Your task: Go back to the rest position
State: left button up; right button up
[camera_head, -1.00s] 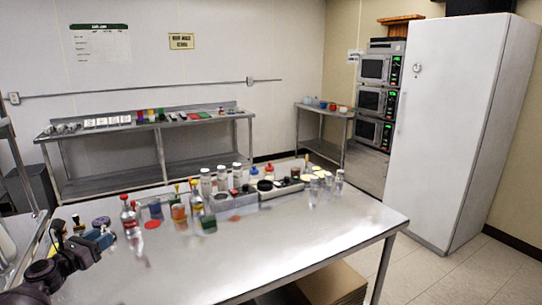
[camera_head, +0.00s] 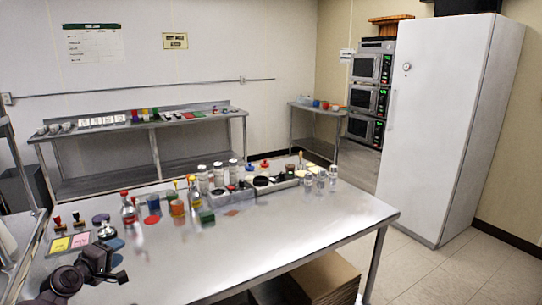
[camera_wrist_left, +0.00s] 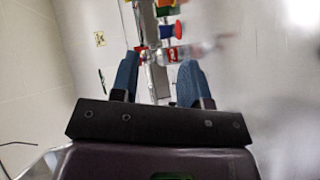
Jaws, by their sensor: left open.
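My left gripper (camera_head: 117,252) is at the lower left of the head view, over the near-left part of the steel table (camera_head: 270,245). Its blue fingers also show in the left wrist view (camera_wrist_left: 160,62), spread apart with nothing held between them. A bottle with a red label (camera_wrist_left: 178,54) and other table items appear beyond the fingertips there. My right gripper is in neither view.
Red-capped bottles (camera_head: 128,208), several jars (camera_head: 203,180) and a grey divided tray (camera_head: 285,184) stand along the table's far side. Pink and yellow cards (camera_head: 70,242) lie at its left. The table's front right is bare. A white fridge (camera_head: 435,125) stands behind at right.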

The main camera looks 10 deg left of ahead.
pick_arm(q)
jog(key=s+d+f+m, duration=0.2)
jog(key=m, duration=0.1)
jog(key=s+d+f+m, duration=0.2)
jog(key=d+m, duration=0.1)
jog(key=s+d+f+m, duration=0.2)
jog(key=s+d+m, duration=0.1)
jog(key=shift+d+f+m+g+y, duration=0.15)
jog(key=shift+f+m+g+y, duration=0.15)
jog(key=shift+g+y, duration=0.1)
jog(key=s+d+f+m+g, duration=0.1)
jog(key=s+d+f, duration=0.2)
jog(key=s, duration=0.5)
jog(key=s+d+f+m, duration=0.2)
jog(key=s+d+f, duration=0.2)
jog(key=s+d, duration=0.2)
jog(key=s+d+f+m+g+y, duration=0.1)
jog(key=s+d+f, duration=0.3)
jog(key=s, duration=0.7)
jog(key=shift+d+m+g, duration=0.25)
jog(key=shift+m+g, duration=0.05)
jog(key=shift+m, duration=0.4)
